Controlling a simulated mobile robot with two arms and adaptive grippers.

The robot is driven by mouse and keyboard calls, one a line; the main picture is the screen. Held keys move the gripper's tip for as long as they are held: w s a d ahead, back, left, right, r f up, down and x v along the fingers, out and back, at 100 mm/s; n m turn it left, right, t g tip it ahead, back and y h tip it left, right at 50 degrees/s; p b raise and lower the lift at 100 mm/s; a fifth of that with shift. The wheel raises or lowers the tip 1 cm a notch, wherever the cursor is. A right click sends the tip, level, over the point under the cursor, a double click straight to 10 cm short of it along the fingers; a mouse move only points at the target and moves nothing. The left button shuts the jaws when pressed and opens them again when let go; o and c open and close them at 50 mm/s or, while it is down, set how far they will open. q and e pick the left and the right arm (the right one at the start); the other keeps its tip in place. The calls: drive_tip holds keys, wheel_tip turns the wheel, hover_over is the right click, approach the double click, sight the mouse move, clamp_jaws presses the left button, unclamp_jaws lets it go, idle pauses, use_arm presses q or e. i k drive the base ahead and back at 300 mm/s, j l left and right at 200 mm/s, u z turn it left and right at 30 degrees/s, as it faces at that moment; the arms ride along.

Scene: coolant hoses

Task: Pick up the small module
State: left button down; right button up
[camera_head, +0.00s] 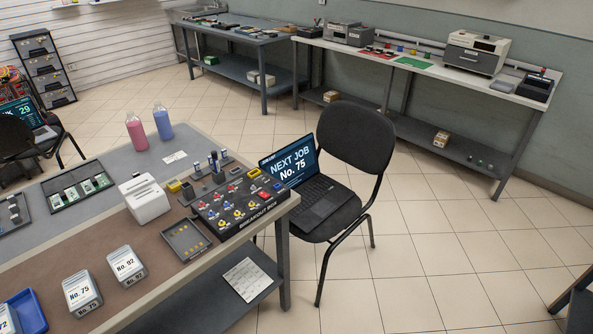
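Neither of my grippers is in view. On the near workbench (40,270), a white labelled block marked No. 75 (82,294) sits at the front. A slightly smaller-looking one marked No. 92 (126,266) sits to its right and a little behind. Part of another, marked with a number ending in 2 (6,319), shows at the bottom left corner by a blue tray (34,303). I cannot tell for certain which thing is the small module. A laptop (308,185) on a chair reads "NEXT JOB No. 75".
A black breakout box (243,203), a dark shallow tray (185,240) and a white device (146,199) stand on the bench. Pink (136,132) and blue (163,123) bottles stand behind. A black chair (352,150) stands beside its right end.

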sight(83, 295)
drive_tip(key=u, duration=1.45)
